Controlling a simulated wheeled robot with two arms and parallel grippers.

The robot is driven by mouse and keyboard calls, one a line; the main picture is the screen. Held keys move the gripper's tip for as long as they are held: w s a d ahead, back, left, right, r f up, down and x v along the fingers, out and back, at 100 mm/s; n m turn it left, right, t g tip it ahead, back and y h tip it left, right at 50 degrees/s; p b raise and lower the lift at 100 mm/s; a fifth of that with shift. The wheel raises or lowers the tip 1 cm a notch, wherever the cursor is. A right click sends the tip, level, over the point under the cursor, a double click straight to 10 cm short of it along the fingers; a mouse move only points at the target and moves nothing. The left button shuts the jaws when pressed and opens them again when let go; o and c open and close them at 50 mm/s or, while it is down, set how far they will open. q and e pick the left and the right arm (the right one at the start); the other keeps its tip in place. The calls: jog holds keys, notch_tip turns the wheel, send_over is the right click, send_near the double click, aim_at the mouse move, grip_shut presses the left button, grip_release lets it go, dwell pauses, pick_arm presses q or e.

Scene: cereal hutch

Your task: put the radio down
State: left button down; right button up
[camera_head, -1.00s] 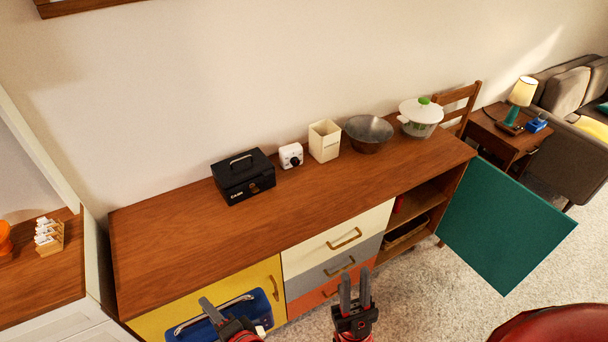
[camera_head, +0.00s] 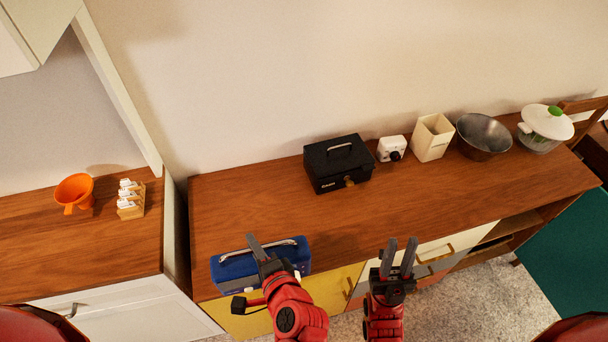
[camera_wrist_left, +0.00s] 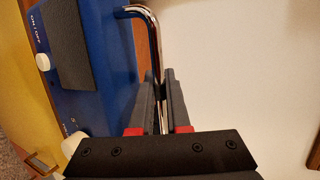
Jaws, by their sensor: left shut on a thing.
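The blue radio (camera_head: 236,268) with a silver handle (camera_head: 285,243) is at the front left of the wooden sideboard in the head view. My left gripper (camera_head: 258,246) is shut on its handle, and the left wrist view (camera_wrist_left: 160,95) shows the handle bar between the fingers. The radio's blue body and white knobs (camera_wrist_left: 43,62) also show there. The radio overlaps the sideboard top's front edge in the picture; I cannot tell whether it touches the top. My arm hides part of its front. My right gripper (camera_head: 400,247) is open and empty in front of the sideboard.
On the sideboard top (camera_head: 240,205), a black cash box (camera_head: 325,172), white timer (camera_head: 391,148), cream container (camera_head: 432,138), metal bowl (camera_head: 483,138) and lidded pot (camera_head: 545,128) stand toward the back. The top's left part is clear. A white cabinet with an orange funnel (camera_head: 75,190) is left.

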pick_arm(q)
jog(key=shift+w, duration=0.25)
jog(key=w+a+f, duration=0.2)
jog(key=w, duration=0.5)
jog(key=w+a+f, duration=0.2)
jog(key=w, duration=0.5)
jog(key=shift+w+a+f, duration=0.3)
jog(key=shift+f, duration=0.2)
jog(key=c, duration=0.9)
grip_release()
